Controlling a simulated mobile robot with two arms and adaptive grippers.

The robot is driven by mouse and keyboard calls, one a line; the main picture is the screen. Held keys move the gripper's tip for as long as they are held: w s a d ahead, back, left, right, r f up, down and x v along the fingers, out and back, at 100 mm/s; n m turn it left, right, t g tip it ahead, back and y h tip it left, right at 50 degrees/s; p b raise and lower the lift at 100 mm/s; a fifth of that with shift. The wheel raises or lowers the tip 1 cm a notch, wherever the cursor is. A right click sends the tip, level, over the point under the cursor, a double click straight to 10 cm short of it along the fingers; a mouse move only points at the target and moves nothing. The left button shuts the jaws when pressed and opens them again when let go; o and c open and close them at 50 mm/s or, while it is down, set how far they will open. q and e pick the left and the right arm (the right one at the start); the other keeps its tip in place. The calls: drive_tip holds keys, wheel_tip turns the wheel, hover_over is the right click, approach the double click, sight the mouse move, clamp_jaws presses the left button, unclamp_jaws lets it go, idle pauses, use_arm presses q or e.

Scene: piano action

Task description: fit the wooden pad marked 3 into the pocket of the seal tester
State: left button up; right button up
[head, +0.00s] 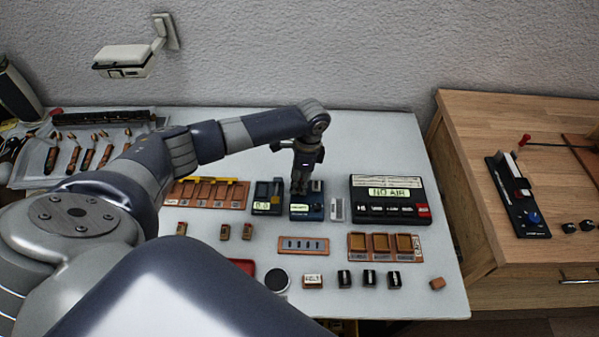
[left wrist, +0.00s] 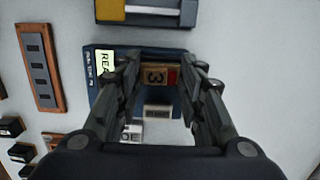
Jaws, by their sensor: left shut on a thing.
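The wooden pad marked 3 (left wrist: 156,76) shows between the fingers of my left gripper (left wrist: 158,82) in the left wrist view, with a red patch beside the numeral. My left gripper also shows in the head view (head: 299,190), pointing down, shut on the pad. It is over the blue device with a small lit display (head: 302,209), apparently the seal tester; its blue edge and display also show in the left wrist view (left wrist: 105,64). The fingers hide the pocket, and I cannot tell whether the pad is inside it or just above. My right gripper is not in view.
A device reading 0.0 (head: 267,197) stands close left of the blue one. A light slotted piece (head: 337,209) and a black NO AIR box (head: 390,200) stand to its right. A slotted board (head: 304,246), a tray (head: 386,247) and several small blocks lie in front.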

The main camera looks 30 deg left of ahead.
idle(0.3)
use_arm(q)
drive_tip(key=o, duration=0.9)
drive_tip(key=shift+r, duration=0.15)
wheel_tip(320, 180, up, 7)
drive_tip(key=p, duration=0.8)
drive_tip(key=shift+f, duration=0.2)
idle(0.5)
